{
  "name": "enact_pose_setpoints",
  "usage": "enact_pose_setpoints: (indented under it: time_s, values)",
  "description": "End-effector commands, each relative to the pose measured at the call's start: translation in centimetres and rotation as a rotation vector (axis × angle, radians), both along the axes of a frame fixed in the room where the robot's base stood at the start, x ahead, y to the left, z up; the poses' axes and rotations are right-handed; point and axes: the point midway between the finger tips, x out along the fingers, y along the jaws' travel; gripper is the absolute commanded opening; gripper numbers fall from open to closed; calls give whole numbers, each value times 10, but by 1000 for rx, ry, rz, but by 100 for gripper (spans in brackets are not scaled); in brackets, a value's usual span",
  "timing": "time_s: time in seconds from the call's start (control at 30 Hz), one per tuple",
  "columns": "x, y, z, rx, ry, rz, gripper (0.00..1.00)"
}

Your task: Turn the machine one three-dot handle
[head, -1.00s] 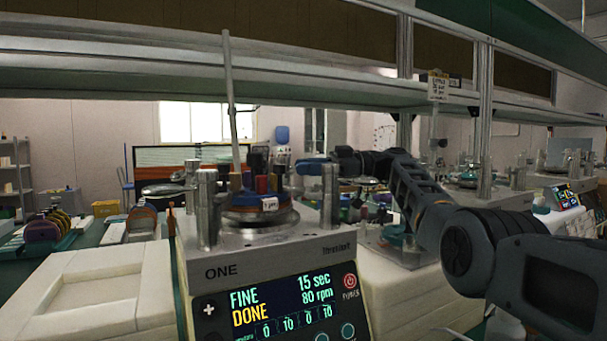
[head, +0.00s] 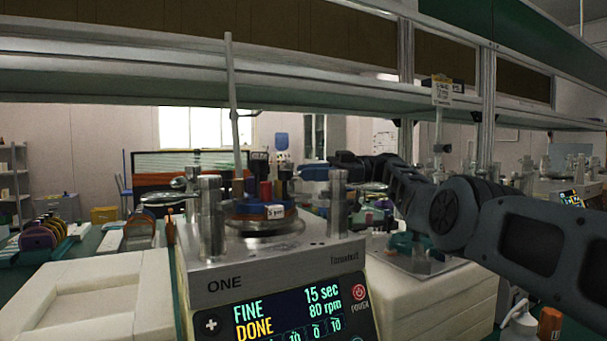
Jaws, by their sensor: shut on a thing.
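Machine one (head: 262,262) stands front centre in the head view, its panel reading FINE, DONE, 15 sec and 80 rpm. On its round plate (head: 262,226) sits a blue and orange disc with a white tag (head: 275,212) and several upright coloured pieces. Metal posts flank the plate on the left (head: 211,218) and right (head: 337,205). My arm comes from the right, and my gripper (head: 295,172) is low behind the right post, shut on a handle at the machine's far side. The fingertips and grip are mostly hidden; no three-dot mark can be made out.
A white tray block (head: 85,300) lies left of the machine and white blocks (head: 435,300) lie right. A thin rod (head: 233,110) rises above the plate. A shelf (head: 300,75) spans overhead. Racks of coloured discs (head: 40,235) stand far left.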

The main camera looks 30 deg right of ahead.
Motion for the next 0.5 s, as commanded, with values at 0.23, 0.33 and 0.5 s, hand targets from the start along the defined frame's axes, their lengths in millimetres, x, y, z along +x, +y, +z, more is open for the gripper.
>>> enact_pose_setpoints:
  time_s: [0.23, 0.33, 0.5]
  values:
    - [-1, -1, 2, -1, -3, -1, 0]
    - [-1, -1, 2, -1, -3, -1, 0]
    - [-1, -1, 1, -2, -2, 1, 31]
